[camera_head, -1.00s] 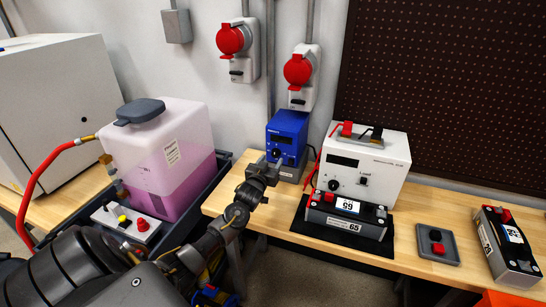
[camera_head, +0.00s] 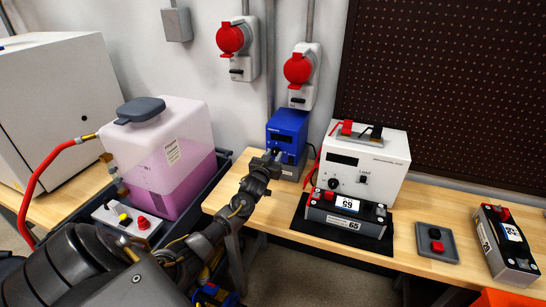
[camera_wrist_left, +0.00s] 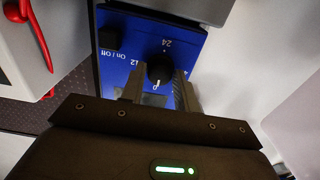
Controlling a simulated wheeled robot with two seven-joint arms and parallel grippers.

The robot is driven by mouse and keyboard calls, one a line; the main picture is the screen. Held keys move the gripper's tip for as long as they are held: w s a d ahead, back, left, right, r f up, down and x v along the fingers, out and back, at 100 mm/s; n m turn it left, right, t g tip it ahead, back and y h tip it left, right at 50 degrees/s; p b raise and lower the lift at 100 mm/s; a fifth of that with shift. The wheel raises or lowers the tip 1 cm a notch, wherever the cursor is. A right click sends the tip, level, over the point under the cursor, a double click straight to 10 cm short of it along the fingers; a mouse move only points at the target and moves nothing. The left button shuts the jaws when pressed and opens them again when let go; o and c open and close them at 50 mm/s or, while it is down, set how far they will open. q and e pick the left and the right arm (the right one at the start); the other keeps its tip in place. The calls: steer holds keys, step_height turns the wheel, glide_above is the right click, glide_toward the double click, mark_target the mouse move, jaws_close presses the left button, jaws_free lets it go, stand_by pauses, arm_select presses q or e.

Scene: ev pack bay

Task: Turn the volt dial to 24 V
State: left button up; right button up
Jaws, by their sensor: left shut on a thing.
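The blue power supply (camera_head: 288,128) stands at the back of the wooden bench against the wall. Its black volt dial (camera_wrist_left: 160,68) shows in the left wrist view, with "24" above it and "12" to its left, both printed upside down there. A small white mark shows at the dial's lower side; I cannot tell for sure whether it is the pointer. My left gripper (camera_head: 269,158) is at the front of the blue supply. In the wrist view its two fingers (camera_wrist_left: 158,78) are on either side of the dial, shut on it. My right gripper is not in view.
A white load unit (camera_head: 372,160) stands to the right, with a battery (camera_head: 345,222) on a black mat in front. A black switch (camera_wrist_left: 110,38) sits beside the dial. A pink-filled tank (camera_head: 165,165) stands at left.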

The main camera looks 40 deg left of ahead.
arm_select(q)
steer(key=shift+m, duration=0.3)
steer(key=shift+m, duration=0.9)
steer(key=m+p, duration=0.1)
steer(key=m, duration=0.4)
steer(key=m+p, duration=0.1)
steer(key=m, duration=0.4)
steer(key=shift+m, duration=0.4)
steer(key=shift+m+p, duration=0.35)
steer(key=shift+m, duration=1.35)
steer(key=o, duration=1)
